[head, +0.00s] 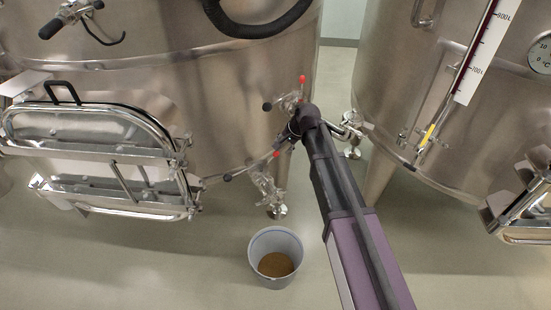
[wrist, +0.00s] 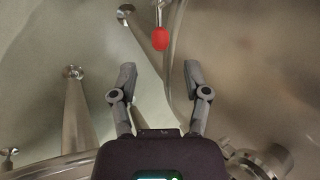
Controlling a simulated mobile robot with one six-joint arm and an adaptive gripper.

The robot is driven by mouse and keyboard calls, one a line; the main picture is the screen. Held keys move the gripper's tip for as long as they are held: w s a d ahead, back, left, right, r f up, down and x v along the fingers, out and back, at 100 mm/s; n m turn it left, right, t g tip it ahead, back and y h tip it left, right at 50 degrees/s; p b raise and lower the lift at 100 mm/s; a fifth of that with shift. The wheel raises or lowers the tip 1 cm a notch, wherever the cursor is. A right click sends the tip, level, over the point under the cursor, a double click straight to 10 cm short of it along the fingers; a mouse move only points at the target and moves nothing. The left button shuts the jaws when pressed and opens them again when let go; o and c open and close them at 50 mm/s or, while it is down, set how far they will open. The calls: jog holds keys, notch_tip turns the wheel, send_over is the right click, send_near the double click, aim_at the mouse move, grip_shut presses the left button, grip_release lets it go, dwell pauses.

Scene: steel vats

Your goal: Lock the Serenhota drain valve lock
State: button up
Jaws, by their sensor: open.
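My gripper (wrist: 159,74) is open and empty in the wrist view, its two grey fingers apart. A red knob (wrist: 160,39) on a thin metal rod lies just beyond the fingertips, roughly in line with the gap, not between them. In the head view, the valve fittings on the left vat carry an upper red knob (head: 302,79), a black knob (head: 267,106), a lower red knob (head: 276,154) and a lower black knob (head: 227,177). My arm's end covers part of the upper fitting. No label shows which is the Serenhota drain valve lock.
The left vat (head: 150,60) and right vat (head: 390,90) stand close to my arm. A grey bucket (head: 256,243) with brown contents stands on the floor below the fittings. A hatch (head: 95,125) juts out at left. Vat legs (wrist: 78,115) show in the wrist view.

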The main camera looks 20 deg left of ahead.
aim_at(276, 154)
jog(key=shift+b+x, duration=2.8)
jog(key=shift+x, duration=0.7)
grip_shut()
